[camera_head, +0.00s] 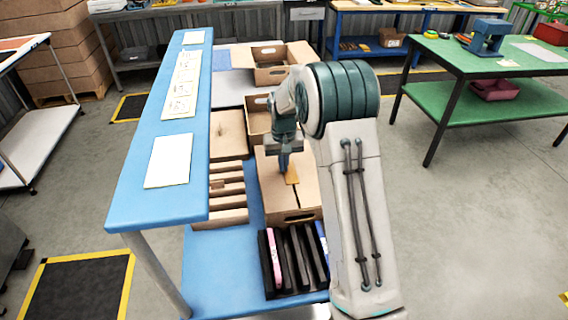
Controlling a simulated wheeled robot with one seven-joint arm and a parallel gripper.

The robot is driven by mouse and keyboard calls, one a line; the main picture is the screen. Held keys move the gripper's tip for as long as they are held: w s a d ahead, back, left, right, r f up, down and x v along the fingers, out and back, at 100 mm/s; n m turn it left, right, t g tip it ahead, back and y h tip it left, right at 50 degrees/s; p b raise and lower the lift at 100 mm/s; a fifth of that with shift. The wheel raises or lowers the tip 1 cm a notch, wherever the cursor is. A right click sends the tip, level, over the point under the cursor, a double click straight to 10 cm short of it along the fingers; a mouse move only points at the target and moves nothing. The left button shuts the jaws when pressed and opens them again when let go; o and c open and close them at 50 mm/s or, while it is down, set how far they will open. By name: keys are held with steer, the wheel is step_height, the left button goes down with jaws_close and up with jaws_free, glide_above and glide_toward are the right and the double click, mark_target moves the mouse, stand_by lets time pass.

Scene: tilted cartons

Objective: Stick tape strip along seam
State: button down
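A closed brown carton (268,192) stands on the blue bench in the middle of the view, with a handle hole in its near side. A dark seam (297,198) runs along its top towards that side. A short orange-brown tape strip (292,177) is on or just above the carton top, in line with the seam; I cannot tell whether it lies flat. My gripper (284,168) points down at the strip's far end. Its fingertips are small and close together, so I cannot tell whether they grip the strip. My arm hides the carton's right part.
Open cartons (272,74) stand behind on the bench. Left are a flat carton (228,134) and cardboard dividers (228,190). A black rack (290,262) with a pink item stands in front. A raised blue shelf (150,212) runs along the left.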

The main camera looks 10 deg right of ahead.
steer(key=c, duration=1.6)
jaws_free()
step_height(320, 180, up, 20)
steer(key=p, duration=0.4)
steer(key=shift+f, duration=0.1)
